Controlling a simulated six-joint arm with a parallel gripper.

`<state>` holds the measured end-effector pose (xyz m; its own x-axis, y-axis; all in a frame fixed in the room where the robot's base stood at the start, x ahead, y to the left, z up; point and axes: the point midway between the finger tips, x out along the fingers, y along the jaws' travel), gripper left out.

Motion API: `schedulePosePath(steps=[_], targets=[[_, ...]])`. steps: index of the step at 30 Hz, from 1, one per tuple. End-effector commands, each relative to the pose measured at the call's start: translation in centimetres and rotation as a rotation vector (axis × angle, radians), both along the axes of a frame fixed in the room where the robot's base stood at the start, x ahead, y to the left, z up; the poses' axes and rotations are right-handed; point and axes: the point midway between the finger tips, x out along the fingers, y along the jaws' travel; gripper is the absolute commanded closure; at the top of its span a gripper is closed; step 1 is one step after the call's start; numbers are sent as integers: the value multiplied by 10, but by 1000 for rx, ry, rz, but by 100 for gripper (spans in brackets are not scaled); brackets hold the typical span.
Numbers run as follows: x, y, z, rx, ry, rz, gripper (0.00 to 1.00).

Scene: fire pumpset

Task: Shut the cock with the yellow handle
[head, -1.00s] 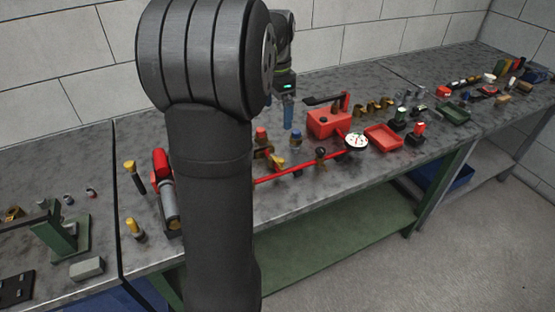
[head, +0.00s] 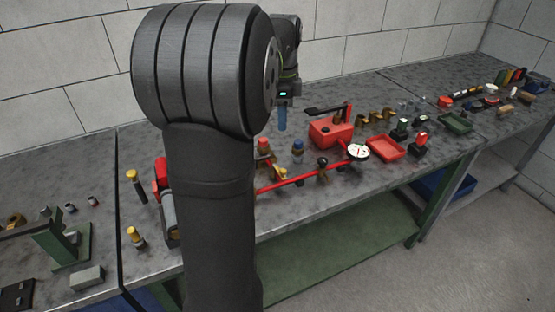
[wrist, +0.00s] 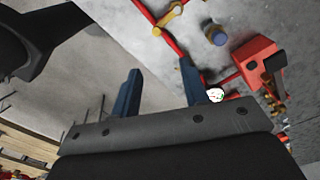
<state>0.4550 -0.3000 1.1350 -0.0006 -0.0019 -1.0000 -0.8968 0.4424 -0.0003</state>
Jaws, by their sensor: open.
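The cock with the yellow handle (wrist: 168,16) sits on a red pipe and shows at the top of the wrist view. Its yellow lever appears to lie across the pipe's line. In the head view my gripper (head: 282,119) hangs above the bench, behind the pipe line. The fingers are clear of the yellow handle.
The red pipe (head: 300,181) also carries a black-knobbed fitting (head: 323,163) and a white gauge (head: 358,152). A blue-capped part (head: 297,146), a red-capped part (head: 263,145) and a red pump box (head: 330,131) stand close by. A red tray (head: 385,147) lies to the right.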

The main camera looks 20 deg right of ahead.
Motion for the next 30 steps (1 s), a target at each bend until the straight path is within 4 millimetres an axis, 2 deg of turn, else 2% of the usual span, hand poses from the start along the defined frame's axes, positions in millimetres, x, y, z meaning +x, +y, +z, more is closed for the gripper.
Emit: schedulePosePath(steps=[3, 6, 10, 13, 17, 30], targets=[[-6, 0, 2, 1, -1, -172, 59], [-9, 0, 3, 2, -1, -272, 59], [-10, 0, 1, 2, 0, -327, 59], [-10, 0, -8, 3, 1, -331, 59], [-11, 1, -31, 3, 2, -329, 59], [-11, 0, -126, 2, 3, -328, 59]])
